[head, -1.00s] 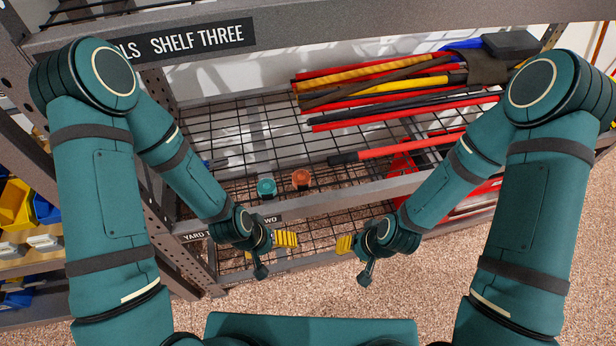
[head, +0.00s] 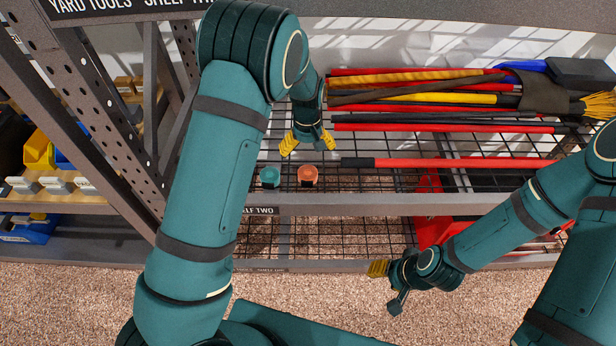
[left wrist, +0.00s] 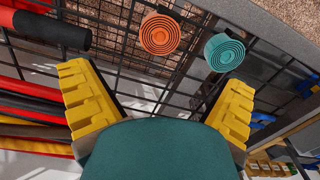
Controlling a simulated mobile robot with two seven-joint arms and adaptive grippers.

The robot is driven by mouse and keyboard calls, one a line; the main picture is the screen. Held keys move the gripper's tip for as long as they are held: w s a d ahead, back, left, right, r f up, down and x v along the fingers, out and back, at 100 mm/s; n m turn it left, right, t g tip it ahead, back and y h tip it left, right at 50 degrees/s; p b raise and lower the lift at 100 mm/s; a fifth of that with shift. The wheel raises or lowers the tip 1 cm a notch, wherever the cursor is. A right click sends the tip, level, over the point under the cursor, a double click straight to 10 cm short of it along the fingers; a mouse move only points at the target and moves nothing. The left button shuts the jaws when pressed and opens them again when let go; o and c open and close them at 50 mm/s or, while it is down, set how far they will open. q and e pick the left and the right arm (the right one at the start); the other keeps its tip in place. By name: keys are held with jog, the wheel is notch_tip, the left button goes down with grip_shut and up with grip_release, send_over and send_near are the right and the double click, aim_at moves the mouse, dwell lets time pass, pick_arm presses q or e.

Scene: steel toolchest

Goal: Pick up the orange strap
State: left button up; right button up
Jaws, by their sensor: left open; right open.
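The orange strap (head: 307,175) is a small rolled coil on the wire shelf, just right of a teal coil. It also shows in the left wrist view (left wrist: 160,34) at the top centre, beyond the fingers. My left gripper (head: 306,140) is open and empty, its yellow fingers behind and above the two coils. In the left wrist view my left gripper (left wrist: 158,105) has its fingers wide apart, with nothing between them but the wire shelf behind. My right gripper (head: 386,283) is open and empty, in front of the shelving at lower right.
The teal coil (head: 270,177) stands close beside the orange one, and also shows in the left wrist view (left wrist: 224,52). Red-handled long tools (head: 460,163) lie to the right. The shelf's front rail (head: 350,203) runs in front of the coils. A perforated upright (head: 110,120) stands at left.

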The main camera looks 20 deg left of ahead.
aim_at(307, 170)
pick_arm(q)
notch_tip(307, 170, down, 6)
jog(key=shift+r+b, duration=0.15)
jog(key=shift+b, duration=0.3)
jog(key=f, duration=0.1)
jog(key=f+b, duration=0.1)
jog(key=f, duration=0.3)
jog(key=shift+w+a+f, duration=0.1)
jog(key=shift+w+f, duration=0.05)
jog(key=shift+w, duration=0.1)
jog(key=c, duration=1.3)
